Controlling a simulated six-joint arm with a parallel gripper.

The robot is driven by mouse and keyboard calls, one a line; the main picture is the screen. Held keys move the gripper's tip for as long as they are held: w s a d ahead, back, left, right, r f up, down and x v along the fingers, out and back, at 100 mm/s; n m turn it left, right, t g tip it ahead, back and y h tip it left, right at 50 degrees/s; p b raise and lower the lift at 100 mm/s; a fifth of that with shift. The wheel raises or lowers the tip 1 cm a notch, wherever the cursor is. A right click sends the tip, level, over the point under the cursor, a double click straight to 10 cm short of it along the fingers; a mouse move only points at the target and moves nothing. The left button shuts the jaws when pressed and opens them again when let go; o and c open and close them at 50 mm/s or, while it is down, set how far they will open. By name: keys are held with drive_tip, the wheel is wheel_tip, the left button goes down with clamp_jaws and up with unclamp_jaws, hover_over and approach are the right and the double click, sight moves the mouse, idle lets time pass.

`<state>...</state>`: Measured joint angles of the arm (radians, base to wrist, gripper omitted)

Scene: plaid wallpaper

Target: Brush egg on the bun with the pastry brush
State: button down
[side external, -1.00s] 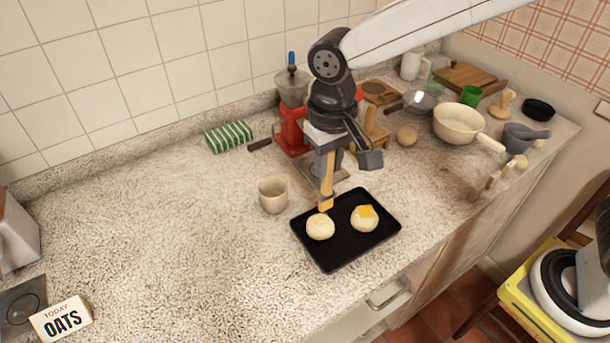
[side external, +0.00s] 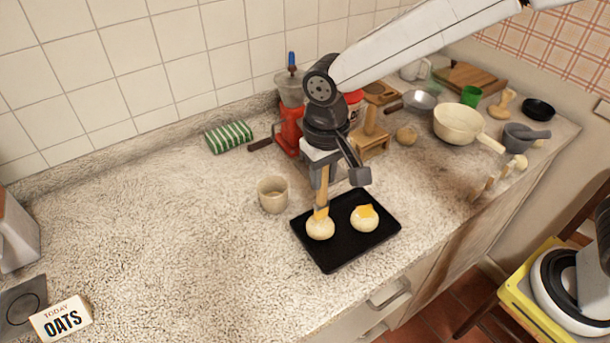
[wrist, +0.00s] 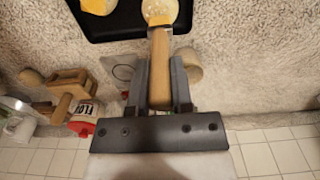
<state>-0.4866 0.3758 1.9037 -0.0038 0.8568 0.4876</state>
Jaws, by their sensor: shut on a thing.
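My gripper (wrist: 160,85) is shut on the wooden handle of the pastry brush (side external: 322,196), which points down. The brush's yellow bristle end is at the top of the left bun (side external: 320,229) and seems to touch it. In the wrist view the brush handle (wrist: 160,68) runs between the fingers to the bun (wrist: 160,12). A second bun (side external: 364,221) with a yellow patch on top sits to the right on the same black tray (side external: 345,250). A beige cup (side external: 273,194) stands left of the tray; its contents are not clear.
A red grinder (side external: 290,125) and a green striped sponge or cloth (side external: 229,137) stand by the wall. A wooden stand (side external: 370,140), pan (side external: 458,123) and mortar (side external: 522,138) crowd the right.

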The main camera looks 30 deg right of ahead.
drive_tip(key=shift+f, duration=0.65)
idle(1.0)
drive_tip(key=shift+s, duration=0.15)
drive_tip(key=shift+s, duration=0.3)
drive_tip(key=shift+w, duration=0.2)
drive_tip(key=shift+w, duration=0.75)
drive_tip(key=shift+s, duration=0.15)
